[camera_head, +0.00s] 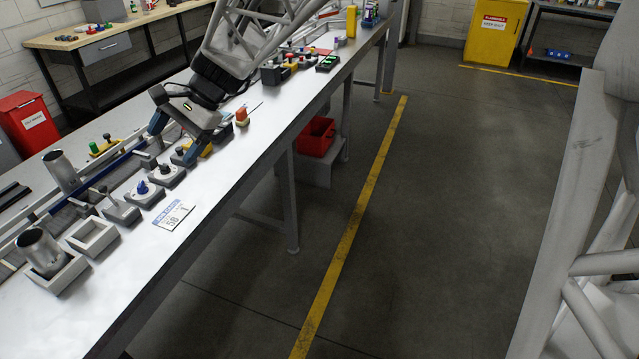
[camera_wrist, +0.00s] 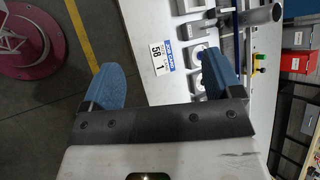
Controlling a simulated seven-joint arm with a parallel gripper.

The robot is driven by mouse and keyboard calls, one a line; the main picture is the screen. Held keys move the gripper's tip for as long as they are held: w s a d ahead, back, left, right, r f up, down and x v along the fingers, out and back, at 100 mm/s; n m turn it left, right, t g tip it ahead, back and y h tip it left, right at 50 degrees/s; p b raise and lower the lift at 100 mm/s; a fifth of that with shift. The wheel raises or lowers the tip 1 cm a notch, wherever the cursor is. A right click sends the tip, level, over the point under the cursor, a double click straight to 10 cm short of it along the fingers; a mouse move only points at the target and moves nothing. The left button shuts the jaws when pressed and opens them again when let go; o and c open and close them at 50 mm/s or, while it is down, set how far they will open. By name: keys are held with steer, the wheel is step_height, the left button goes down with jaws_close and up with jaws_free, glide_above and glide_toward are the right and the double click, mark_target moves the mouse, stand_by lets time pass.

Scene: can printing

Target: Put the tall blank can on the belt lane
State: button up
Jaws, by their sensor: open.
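One plain silver can (camera_head: 62,170) stands upright at the belt lane (camera_head: 110,165), which has a blue rail. Another plain silver can (camera_head: 42,252) sits in a square grey nest (camera_head: 70,275) at the table's near left. I cannot tell for sure which is the taller. My gripper (camera_head: 175,138) is over the table, right of both cans and apart from them, near the control boxes. In the wrist view, my gripper (camera_wrist: 162,80) shows its two blue fingers wide apart with nothing between them.
An empty square nest (camera_head: 92,236) stands beside the filled one. Several control boxes with knobs, one blue (camera_head: 142,187), line the lane's near side. A printed card (camera_head: 174,216) lies near the table edge. The metal table (camera_head: 150,270) is clear in front.

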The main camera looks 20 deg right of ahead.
steer(key=s+d+f+n+t+h, duration=0.1)
steer(key=s+d+n+h, duration=0.3)
steer(key=s+d, duration=0.6)
steer(key=s+d+f+n+t+h, duration=0.2)
steer(key=s+d, duration=0.8)
steer(key=s, duration=0.7)
steer(key=f+n+h, duration=0.1)
steer(key=n+h, duration=0.1)
steer(key=h, duration=0.1)
steer(key=shift+s+d, duration=0.15)
steer(key=shift+s, duration=0.25)
